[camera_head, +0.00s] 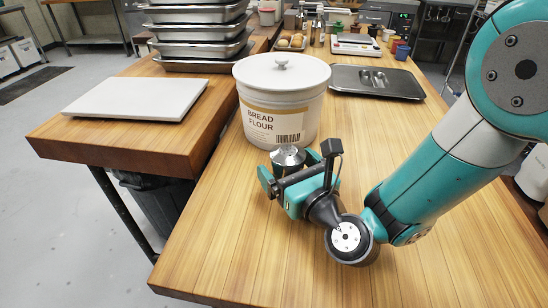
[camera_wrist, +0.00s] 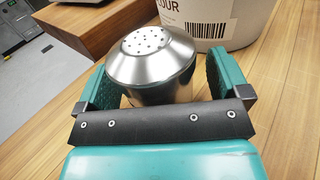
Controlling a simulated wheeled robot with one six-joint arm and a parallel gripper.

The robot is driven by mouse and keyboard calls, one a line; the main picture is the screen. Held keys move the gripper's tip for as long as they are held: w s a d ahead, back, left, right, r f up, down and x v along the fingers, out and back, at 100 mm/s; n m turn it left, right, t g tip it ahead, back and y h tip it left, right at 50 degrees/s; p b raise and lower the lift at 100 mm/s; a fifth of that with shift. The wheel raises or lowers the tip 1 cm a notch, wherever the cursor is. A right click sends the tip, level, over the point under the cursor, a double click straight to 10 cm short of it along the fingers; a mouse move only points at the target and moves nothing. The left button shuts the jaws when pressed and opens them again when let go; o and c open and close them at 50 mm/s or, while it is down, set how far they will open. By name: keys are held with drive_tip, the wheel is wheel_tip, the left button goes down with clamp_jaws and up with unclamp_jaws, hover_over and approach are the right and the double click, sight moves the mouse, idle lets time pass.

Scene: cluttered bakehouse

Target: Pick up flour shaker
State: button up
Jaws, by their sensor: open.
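The flour shaker (camera_head: 288,157) is a small metal can with a domed, perforated lid. It stands upright on the wooden table, just in front of the bread flour bin (camera_head: 281,100). In the wrist view the flour shaker (camera_wrist: 155,62) sits between the two teal fingers of my gripper (camera_wrist: 155,85). In the head view my gripper (camera_head: 291,178) is open around the shaker. The shaker's lower part is hidden behind the gripper body.
The bin stands close behind the shaker; its barcode label shows in the wrist view. A white board (camera_head: 136,98) lies on the left bench. The table's front is clear.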

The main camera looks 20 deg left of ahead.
drive_tip(key=shift+a, duration=0.1)
drive_tip(key=c, duration=0.3)
drive_tip(key=shift+a, duration=0.1)
drive_tip(key=c, duration=0.8)
drive_tip(key=shift+r, duration=0.15)
